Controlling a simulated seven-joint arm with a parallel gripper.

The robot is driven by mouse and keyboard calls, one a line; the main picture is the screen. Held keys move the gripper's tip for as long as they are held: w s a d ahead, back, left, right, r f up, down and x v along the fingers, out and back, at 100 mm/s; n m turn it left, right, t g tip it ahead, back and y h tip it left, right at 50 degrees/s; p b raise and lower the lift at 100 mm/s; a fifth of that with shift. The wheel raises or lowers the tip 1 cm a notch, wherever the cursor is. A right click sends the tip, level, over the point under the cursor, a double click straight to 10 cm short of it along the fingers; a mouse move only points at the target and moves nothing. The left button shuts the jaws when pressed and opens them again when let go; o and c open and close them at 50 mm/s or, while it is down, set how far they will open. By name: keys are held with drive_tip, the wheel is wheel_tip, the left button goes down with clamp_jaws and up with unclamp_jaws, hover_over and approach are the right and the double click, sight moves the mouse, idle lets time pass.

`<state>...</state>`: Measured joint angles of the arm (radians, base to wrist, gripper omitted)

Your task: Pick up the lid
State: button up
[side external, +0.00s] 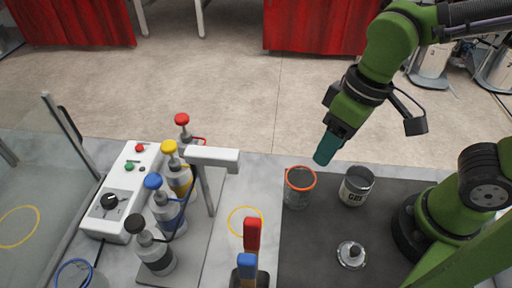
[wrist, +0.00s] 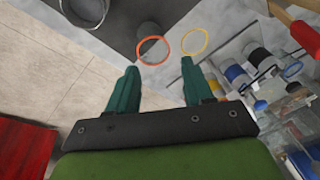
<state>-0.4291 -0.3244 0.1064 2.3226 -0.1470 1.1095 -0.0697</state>
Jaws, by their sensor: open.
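My gripper (side external: 326,152) is above the back edge of the mat, well behind and above the lid. In the wrist view my gripper (wrist: 160,72) has its two teal fingers apart with nothing between them. A labelled metal can (side external: 356,187) stands open-topped on the mat, behind the lid.
An orange-rimmed clear container (side external: 299,188) stands left of the can; its rim also shows in the wrist view (wrist: 154,34). Red- and blue-handled tools (side external: 250,238) stand left of the lid. Several colour-capped bottles (side external: 178,178) and a white control box (side external: 122,190) are further left.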

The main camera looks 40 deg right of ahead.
drive_tip(key=s+a+f+n+g+h, duration=0.35)
drive_tip(key=s+a+n+h, duration=0.2)
drive_tip(key=s+a, duration=0.2)
drive_tip(key=g, duration=0.1)
approach(356, 250)
drive_tip(key=shift+n, duration=0.45)
drive_tip(key=x, duration=0.9)
drive_tip(key=shift+r, duration=0.1)
clamp_jaws()
